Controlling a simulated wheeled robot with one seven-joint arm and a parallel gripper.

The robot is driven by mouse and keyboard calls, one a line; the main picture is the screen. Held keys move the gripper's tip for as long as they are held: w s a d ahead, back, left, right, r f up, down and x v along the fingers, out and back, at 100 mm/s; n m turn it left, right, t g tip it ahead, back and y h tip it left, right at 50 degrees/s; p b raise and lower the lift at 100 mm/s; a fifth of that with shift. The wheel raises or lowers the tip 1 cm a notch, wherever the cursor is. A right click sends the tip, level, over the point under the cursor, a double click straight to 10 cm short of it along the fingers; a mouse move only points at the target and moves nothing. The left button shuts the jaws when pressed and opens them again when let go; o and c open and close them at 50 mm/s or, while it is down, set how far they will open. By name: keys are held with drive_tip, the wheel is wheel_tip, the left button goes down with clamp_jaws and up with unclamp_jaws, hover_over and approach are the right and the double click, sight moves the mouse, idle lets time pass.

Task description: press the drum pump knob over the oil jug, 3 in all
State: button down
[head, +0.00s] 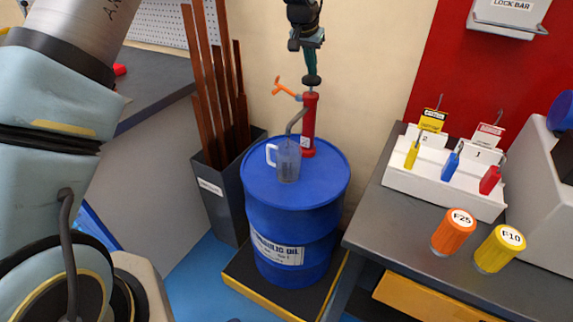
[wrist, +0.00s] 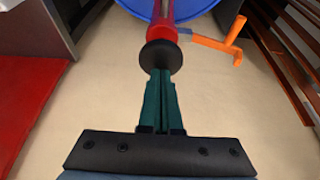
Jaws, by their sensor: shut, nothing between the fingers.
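A red drum pump (head: 309,125) stands upright on a blue oil drum (head: 262,196). Its black knob (head: 312,80) is on top, and shows in the wrist view as a dark round disc (wrist: 160,57). A clear oil jug (head: 288,162) with a white handle stands on the drum lid beside the pump, near its curved spout. How much oil is in it I cannot tell. My gripper (head: 313,68) points down just above the knob, fingers shut and empty. In the wrist view the fingertips (wrist: 160,74) meet the knob's edge; whether they touch is hard to tell.
An orange handle (head: 284,89) sticks out left of the pump. A grey bin (head: 220,192) of tall brown bars stands left of the drum. On the right, a dark bench (head: 400,215) holds a white tag rack (head: 440,185) and orange and yellow cups (head: 454,231).

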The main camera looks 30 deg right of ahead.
drive_tip(key=shift+a+f, duration=0.1)
drive_tip(key=shift+f, duration=0.5)
drive_tip(key=shift+s+f, duration=0.1)
drive_tip(key=shift+f, duration=0.1)
drive_tip(key=shift+r, duration=0.1)
drive_tip(key=shift+r+p, duration=2.1)
drive_tip(key=shift+r, duration=1.4)
drive_tip(key=shift+f, duration=0.2)
drive_tip(key=shift+f+b, duration=1.85)
drive_tip(key=shift+f, duration=1.6)
drive_tip(key=shift+r, duration=0.1)
